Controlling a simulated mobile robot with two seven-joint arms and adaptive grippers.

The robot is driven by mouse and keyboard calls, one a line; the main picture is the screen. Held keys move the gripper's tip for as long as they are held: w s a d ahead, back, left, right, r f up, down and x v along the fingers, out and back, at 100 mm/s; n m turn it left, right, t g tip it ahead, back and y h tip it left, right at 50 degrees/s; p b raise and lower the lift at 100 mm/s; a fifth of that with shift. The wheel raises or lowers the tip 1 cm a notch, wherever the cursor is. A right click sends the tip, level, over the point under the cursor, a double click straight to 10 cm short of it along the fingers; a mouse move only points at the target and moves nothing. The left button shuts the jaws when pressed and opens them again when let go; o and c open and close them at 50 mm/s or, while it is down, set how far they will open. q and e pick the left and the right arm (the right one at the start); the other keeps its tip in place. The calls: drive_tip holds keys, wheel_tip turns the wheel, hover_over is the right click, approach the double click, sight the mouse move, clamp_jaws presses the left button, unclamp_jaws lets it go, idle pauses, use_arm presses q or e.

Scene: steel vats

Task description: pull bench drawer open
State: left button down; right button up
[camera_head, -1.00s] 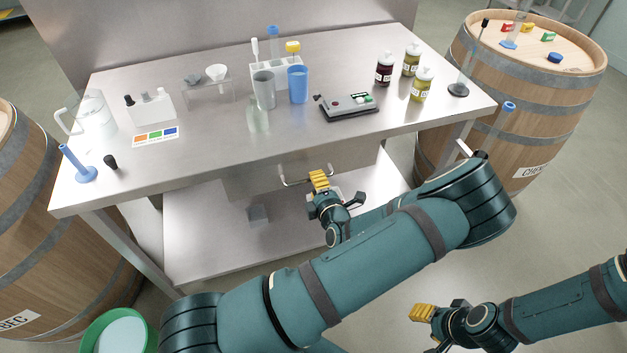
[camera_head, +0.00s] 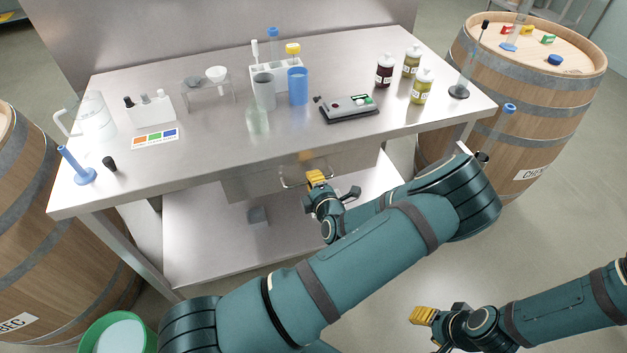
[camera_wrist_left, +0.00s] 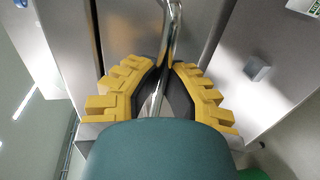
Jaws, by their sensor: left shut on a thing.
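The bench drawer (camera_head: 240,190) hangs under the top of the steel bench, and its grey front looks closed or nearly so. Its bar handle (camera_head: 284,180) sticks out from the front. My left gripper (camera_head: 316,178), with yellow finger pads, is at the right part of the handle. In the left wrist view the two fingers (camera_wrist_left: 166,68) are shut on the shiny handle bar (camera_wrist_left: 173,22), which runs between them. My right gripper (camera_head: 423,315) is low at the right, away from the bench; its jaw gap does not show clearly.
The bench top (camera_head: 210,140) carries glassware, a blue cup (camera_head: 297,86), bottles (camera_head: 422,88) and a grey device (camera_head: 349,108). A lower shelf (camera_head: 200,250) lies under the drawer. Barrels stand left and right (camera_head: 530,110). A green bucket (camera_head: 150,335) is at the lower left.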

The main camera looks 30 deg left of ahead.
use_arm(q)
drive_tip(key=f+p+v, duration=0.2)
drive_tip(key=v, duration=0.9)
drive_tip(key=f+p+v, duration=0.2)
drive_tip(key=p+v, duration=0.1)
drive_tip(key=v, duration=0.9)
drive_tip(key=shift+s+d+f+p, duration=0.35)
drive_tip(key=shift+s+d, duration=0.05)
drive_tip(key=shift+s, duration=0.1)
drive_tip(key=c, duration=1)
unclamp_jaws()
drive_tip(key=shift+r, duration=0.1)
wheel_tip(320, 180, up, 10)
drive_tip(key=shift+f, duration=0.1)
